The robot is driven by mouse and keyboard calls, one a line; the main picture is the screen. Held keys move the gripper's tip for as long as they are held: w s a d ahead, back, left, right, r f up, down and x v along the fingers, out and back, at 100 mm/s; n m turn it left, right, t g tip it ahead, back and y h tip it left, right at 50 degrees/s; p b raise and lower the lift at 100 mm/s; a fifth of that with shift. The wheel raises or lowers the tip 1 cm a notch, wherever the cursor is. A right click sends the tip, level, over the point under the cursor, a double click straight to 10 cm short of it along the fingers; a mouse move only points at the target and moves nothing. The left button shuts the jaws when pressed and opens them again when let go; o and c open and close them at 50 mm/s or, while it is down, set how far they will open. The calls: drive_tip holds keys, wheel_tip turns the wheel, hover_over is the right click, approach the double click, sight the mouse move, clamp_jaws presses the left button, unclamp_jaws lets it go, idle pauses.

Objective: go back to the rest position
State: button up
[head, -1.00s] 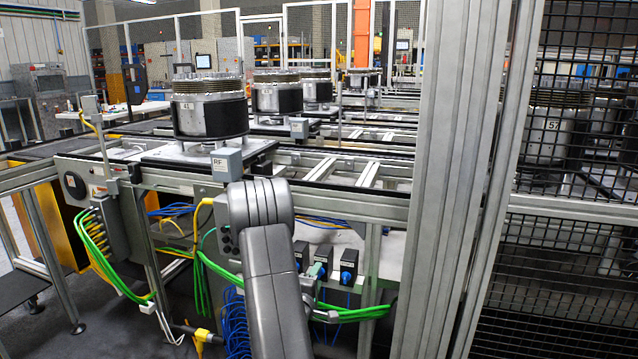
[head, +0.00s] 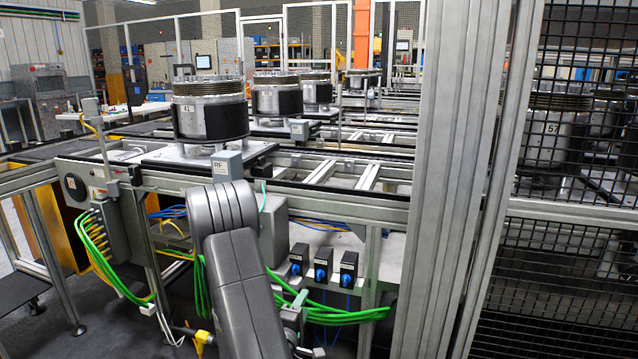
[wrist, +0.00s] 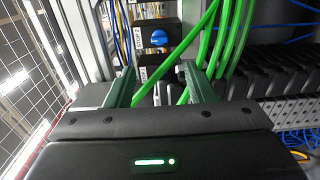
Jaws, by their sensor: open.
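My gripper (wrist: 163,88) is open and has nothing between its two green-tinted fingers in the wrist view. In the head view it (head: 298,312) is partly hidden behind my grey forearm, low in front of the conveyor frame. Green cables (wrist: 232,45) run close ahead of the fingers, one crossing the space beyond the fingertips. I cannot tell if they touch. A black switch box with a blue knob (wrist: 160,38) lies ahead.
The conveyor (head: 330,200) carries clutch pallets, the nearest clutch (head: 210,118) marked 41. An RF box (head: 226,165) sits at its front edge above my arm. Several green cables (head: 345,314) hang below. An aluminium post (head: 450,180) and mesh fence (head: 575,150) close the right.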

sight(319, 278)
drive_tip(key=b+x, duration=0.1)
drive_tip(key=x, duration=1)
drive_tip(key=shift+w+d, duration=0.1)
drive_tip(key=shift+w+f+m+b, duration=0.2)
drive_tip(key=shift+m+b, duration=0.1)
drive_tip(key=m+b, duration=0.2)
drive_tip(key=m, duration=0.1)
drive_tip(key=shift+s+m, duration=0.1)
drive_tip(key=shift+m, duration=0.2)
drive_tip(key=m+b, duration=0.2)
drive_tip(key=m, duration=0.2)
drive_tip(key=shift+b, duration=0.4)
drive_tip(key=m+b, duration=0.5)
drive_tip(key=m, duration=0.1)
drive_tip(key=shift+m, duration=0.4)
drive_tip(key=shift+r+m+b, duration=0.2)
drive_tip(key=shift+m+b, duration=0.85)
drive_tip(key=shift+m, duration=0.55)
drive_tip(key=shift+s, duration=0.1)
